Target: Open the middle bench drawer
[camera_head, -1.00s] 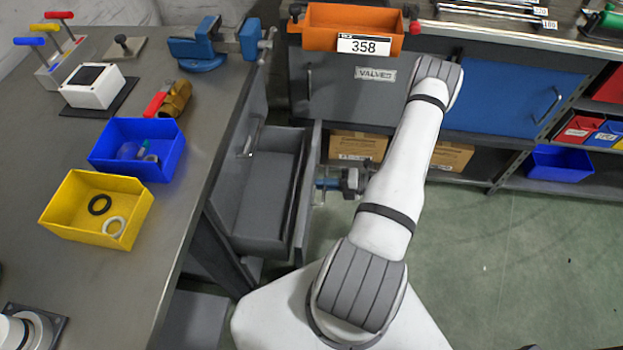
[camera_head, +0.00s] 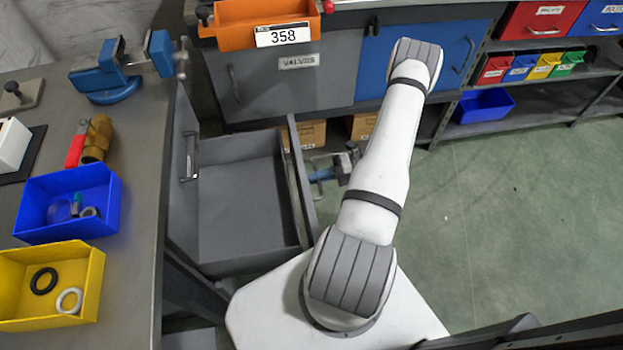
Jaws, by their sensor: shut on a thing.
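The bench (camera_head: 135,200) on the left has a grey drawer (camera_head: 240,205) pulled well out, just below a shut upper drawer with a bar handle (camera_head: 190,160). The open drawer looks empty. Its front panel (camera_head: 301,178) faces right, toward my arm.
A grey cabinet labelled VALVES (camera_head: 285,80), with an orange bin (camera_head: 265,22) on top, stands behind the drawer. Cardboard boxes (camera_head: 311,132) sit under it. A blue bin (camera_head: 484,106) is on a low shelf. The green floor (camera_head: 500,210) to the right is clear.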

